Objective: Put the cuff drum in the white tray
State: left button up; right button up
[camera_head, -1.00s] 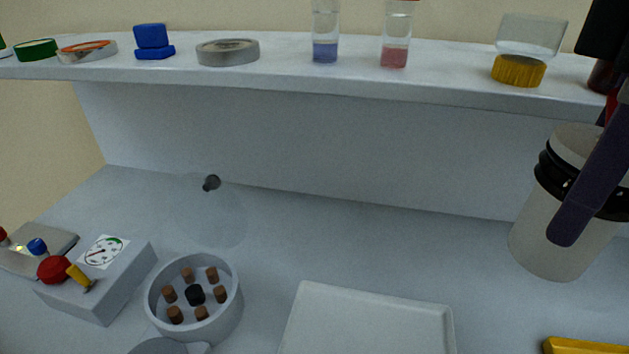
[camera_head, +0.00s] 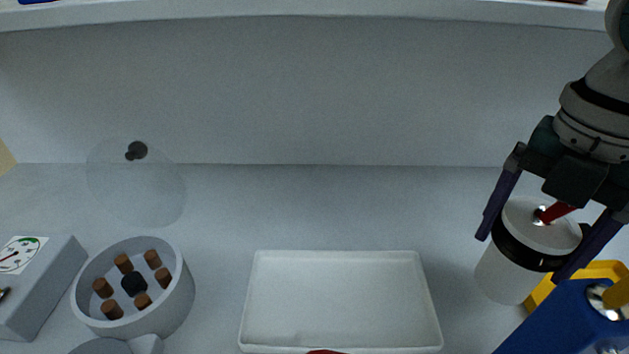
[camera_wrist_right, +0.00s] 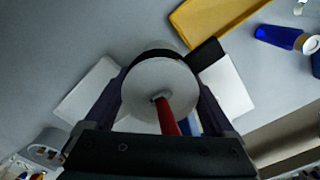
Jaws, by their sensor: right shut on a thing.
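The cuff drum (camera_head: 509,275) is a white cylinder with a black band near its top and a red lever on its lid. It is at the right in the head view, and its lid fills the middle of the right wrist view (camera_wrist_right: 158,85). My right gripper (camera_head: 520,258) is shut on it from above, one dark finger on each side. I cannot tell whether its base touches the floor. My left gripper is not in view.
A round grey holder (camera_head: 180,300) with brown pegs, a clear dome (camera_head: 135,190) and a gauge box (camera_head: 50,290) stand left. The floor behind the white tray is clear.

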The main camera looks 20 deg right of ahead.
jog(key=w+a+f, duration=0.1)
jog(key=a, duration=0.3)
jog(key=w+a+f, duration=0.1)
jog(key=a, duration=0.4)
jog(key=w+a, duration=0.2)
jog(key=a, duration=0.3)
jog(key=shift+f, duration=0.75)
jog(key=shift+f, duration=0.1)
jog(key=o, duration=1.2)
notch_tip(320, 180, up, 12)
jog(key=p, duration=0.2)
jog(key=shift+r, duration=0.2)
